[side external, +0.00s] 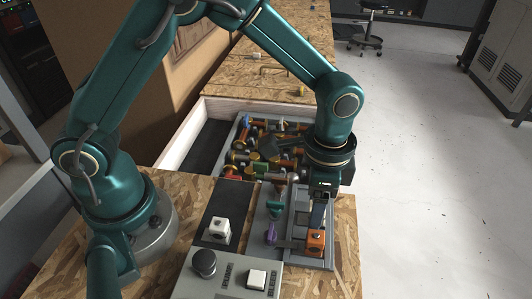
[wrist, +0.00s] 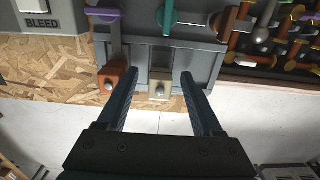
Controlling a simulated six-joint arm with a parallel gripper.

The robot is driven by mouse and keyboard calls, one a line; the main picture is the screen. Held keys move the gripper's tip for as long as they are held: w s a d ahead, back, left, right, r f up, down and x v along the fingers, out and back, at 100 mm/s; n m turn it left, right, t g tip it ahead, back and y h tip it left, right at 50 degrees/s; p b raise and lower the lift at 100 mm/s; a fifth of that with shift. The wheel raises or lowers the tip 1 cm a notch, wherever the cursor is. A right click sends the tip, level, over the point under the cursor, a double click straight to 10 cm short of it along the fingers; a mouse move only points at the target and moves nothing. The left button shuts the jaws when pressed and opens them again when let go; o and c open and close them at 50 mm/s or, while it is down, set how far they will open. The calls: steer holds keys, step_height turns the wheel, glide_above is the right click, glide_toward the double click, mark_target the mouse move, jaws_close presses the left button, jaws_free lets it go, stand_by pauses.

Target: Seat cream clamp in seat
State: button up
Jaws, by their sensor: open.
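The cream clamp (wrist: 159,90) shows in the wrist view as a small block with a round stud, at the edge of the grey fixture (wrist: 205,62). My gripper (wrist: 159,73) is open, with one finger on each side of the clamp and visible gaps. I cannot tell whether the clamp is in its seat. In the side view my gripper (side external: 318,222) points down over the fixture (side external: 300,260) and hides the cream clamp. An orange clamp (wrist: 112,84) stands left of my gripper in the wrist view; it also shows in the side view (side external: 316,242).
A purple part (side external: 271,233) and a teal part (side external: 275,208) stand beside the clamps. A tray (side external: 240,128) of jumbled coloured parts lies behind. A grey control box (side external: 225,275) and a white block (side external: 219,230) are at left. Open floor lies right of the bench.

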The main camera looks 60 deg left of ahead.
jaws_close()
